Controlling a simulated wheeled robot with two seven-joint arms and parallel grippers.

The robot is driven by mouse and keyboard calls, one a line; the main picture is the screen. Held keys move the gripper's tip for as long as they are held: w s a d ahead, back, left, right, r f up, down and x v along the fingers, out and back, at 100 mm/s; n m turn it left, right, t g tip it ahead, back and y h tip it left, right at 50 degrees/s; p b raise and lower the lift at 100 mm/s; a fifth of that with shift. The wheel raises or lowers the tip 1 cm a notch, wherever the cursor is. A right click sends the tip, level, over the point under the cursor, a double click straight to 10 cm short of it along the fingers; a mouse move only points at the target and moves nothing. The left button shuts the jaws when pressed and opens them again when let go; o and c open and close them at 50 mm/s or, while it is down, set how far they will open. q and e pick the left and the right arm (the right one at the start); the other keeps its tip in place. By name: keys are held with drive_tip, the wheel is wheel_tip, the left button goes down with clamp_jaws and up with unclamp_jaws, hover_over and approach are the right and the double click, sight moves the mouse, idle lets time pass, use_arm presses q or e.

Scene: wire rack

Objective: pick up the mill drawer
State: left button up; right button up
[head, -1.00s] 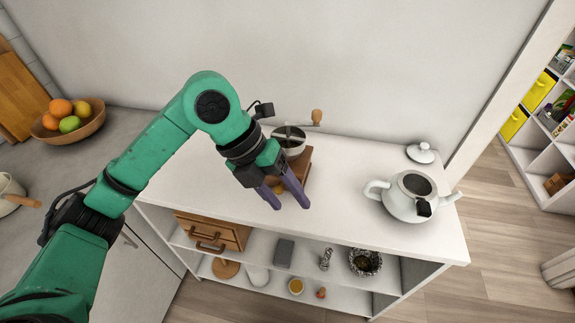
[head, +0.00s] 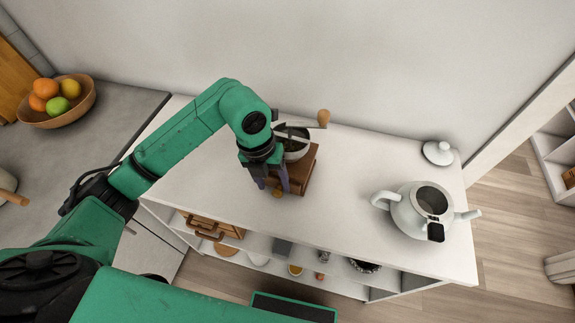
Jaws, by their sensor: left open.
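The mill (head: 304,172) stands on the white rack's top, with a brown wooden base, a metal bowl and a crank with a wooden knob. The mill drawer is in the base's front, largely hidden behind my left gripper; a small brass-coloured knob (head: 277,193) shows low on that front. My left gripper (head: 272,184) is open and points down at the front of the mill, its purple fingers near the knob. I cannot tell whether they touch it. My right gripper is not in view.
A white teapot (head: 414,212) stands to the right on the rack top (head: 345,205), its lid (head: 438,152) behind it. The top between mill and teapot is clear. Shelves below hold a wooden drawer box (head: 212,228) and small items. A fruit bowl (head: 75,111) is at far left.

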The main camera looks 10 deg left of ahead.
sight(276, 192)
use_arm(q)
drive_tip(key=f, duration=0.1)
drive_tip(key=f+p, duration=0.1)
drive_tip(key=d+f, duration=0.1)
drive_tip(key=shift+s+f, duration=0.25)
drive_tip(key=shift+f, duration=0.15)
drive_tip(key=shift+w+f, duration=0.1)
drive_tip(key=c, duration=0.4)
clamp_jaws()
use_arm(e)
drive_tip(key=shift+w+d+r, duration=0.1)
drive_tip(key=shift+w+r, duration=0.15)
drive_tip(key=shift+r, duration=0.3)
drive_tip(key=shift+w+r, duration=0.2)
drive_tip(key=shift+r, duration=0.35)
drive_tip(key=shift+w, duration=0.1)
